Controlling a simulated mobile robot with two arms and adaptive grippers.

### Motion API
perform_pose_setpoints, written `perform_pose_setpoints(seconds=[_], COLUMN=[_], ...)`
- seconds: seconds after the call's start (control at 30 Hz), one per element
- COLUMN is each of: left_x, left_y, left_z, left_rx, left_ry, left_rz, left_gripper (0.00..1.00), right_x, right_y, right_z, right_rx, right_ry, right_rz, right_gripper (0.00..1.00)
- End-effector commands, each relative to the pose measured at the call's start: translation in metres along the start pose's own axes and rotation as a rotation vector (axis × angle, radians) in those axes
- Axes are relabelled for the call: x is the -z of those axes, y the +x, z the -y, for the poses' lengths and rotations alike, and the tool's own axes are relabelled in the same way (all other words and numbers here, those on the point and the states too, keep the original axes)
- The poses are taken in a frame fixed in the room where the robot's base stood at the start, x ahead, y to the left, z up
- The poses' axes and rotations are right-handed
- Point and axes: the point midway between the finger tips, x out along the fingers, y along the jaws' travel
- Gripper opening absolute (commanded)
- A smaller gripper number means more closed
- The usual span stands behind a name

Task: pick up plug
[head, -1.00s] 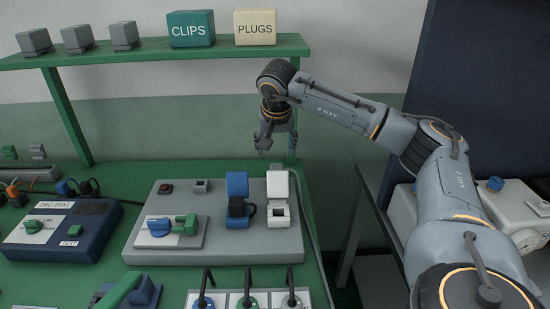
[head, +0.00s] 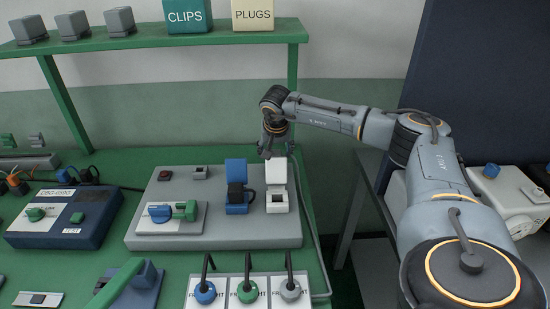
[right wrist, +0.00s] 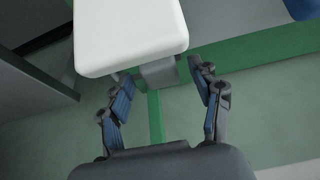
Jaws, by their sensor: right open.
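My right gripper (head: 271,154) is open and empty, just behind the raised lid of the white socket box (head: 277,200) on the grey board. In the right wrist view its spread fingers (right wrist: 157,72) sit below a white block that looks like this lid (right wrist: 130,35); a small grey part shows beneath it. A black plug-like piece (head: 237,192) sits at the blue socket box (head: 236,208) with its lid up. Round blue (head: 205,293), green (head: 247,292) and grey (head: 290,291) plug-like pieces with black stems stand on white plates at the front. My left gripper is out of view.
The grey board (head: 150,232) also holds a blue-green switch (head: 173,211). A dark blue tester box (head: 66,220) stands left. A shelf (head: 150,40) carries the PLUGS box (head: 252,15) above. The green table ends just right of the board, with a grey hose near the edge.

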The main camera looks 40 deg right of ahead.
Motion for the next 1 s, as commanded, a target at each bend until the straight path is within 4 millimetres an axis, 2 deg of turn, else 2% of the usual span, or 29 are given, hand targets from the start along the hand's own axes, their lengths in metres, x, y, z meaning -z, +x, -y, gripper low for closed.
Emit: perform_pose_setpoints(seconds=[0.13,0.4,0.7,0.73,1.0], left_x=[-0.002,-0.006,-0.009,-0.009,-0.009], left_y=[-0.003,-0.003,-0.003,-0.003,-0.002], left_z=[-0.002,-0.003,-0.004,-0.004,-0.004], left_rx=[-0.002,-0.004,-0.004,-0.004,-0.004], left_ry=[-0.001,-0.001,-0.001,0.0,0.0], left_rz=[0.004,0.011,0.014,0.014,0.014], left_gripper=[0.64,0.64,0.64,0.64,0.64], right_x=[-0.001,-0.001,-0.001,-0.001,0.0], right_y=[0.016,0.02,0.019,0.019,0.019], right_z=[0.0,0.0,0.0,0.0,0.0], right_rx=[-0.001,0.001,0.0,0.0,0.001], right_ry=[-0.001,0.0,0.0,0.0,0.001], right_rz=[0.002,0.0,0.0,0.0,0.0], right_gripper=[0.64,0.64,0.03,0.0,0.0])
